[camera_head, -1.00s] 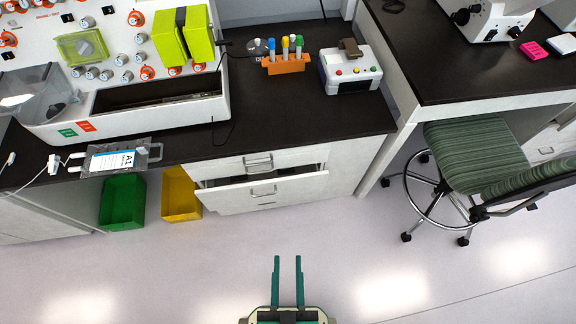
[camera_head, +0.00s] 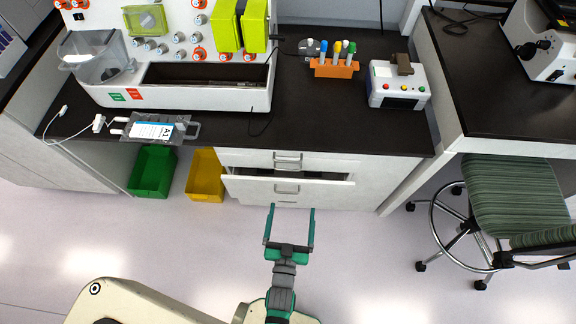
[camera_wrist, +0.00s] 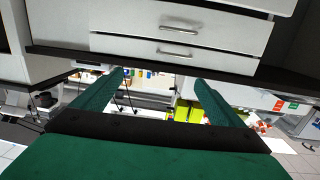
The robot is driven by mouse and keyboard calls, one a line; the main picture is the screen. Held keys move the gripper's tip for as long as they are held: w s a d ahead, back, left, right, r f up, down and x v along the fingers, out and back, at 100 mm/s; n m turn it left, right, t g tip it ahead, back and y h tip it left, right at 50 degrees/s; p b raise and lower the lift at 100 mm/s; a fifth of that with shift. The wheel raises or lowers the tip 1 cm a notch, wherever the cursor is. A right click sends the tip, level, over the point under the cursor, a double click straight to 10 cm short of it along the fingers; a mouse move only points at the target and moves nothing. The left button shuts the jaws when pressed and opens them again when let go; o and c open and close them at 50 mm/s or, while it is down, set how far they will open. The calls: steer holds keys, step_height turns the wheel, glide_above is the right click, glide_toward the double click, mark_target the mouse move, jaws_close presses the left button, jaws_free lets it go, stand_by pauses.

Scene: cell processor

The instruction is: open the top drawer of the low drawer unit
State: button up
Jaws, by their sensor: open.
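The low drawer unit (camera_head: 385,180) stands under the dark bench. Its top drawer (camera_head: 250,159) is shut, with a metal bar handle (camera_head: 288,157). The drawer below (camera_head: 240,190) is pulled partly out, with its own handle (camera_head: 287,190). My gripper (camera_head: 291,208) is open and empty, its green fingers reaching toward the unit, low in front of the pulled-out drawer and apart from the top handle. The wrist view is upside down: there the top drawer's handle (camera_wrist: 173,54) shows just above and between the fingertips (camera_wrist: 159,78), with the lower drawer's handle (camera_wrist: 180,28) above it.
A green bin (camera_head: 152,172) and a yellow bin (camera_head: 205,176) stand left of the unit. A clear bag labelled A1 (camera_head: 152,131) overhangs the bench edge. A striped stool (camera_head: 500,200) stands at the right. The floor before the unit is clear.

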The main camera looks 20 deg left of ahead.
steer(key=w+a+f, duration=0.1)
steer(key=w+a, duration=0.2)
steer(key=w, duration=0.5)
steer(key=w+a+f+y, duration=0.1)
steer(key=w+a, duration=0.3)
steer(key=w, duration=0.5)
steer(key=shift+a+n, duration=0.25)
steer(key=shift+n, duration=0.15)
steer(key=shift+w+f, duration=0.1)
steer(key=shift+c, duration=0.7)
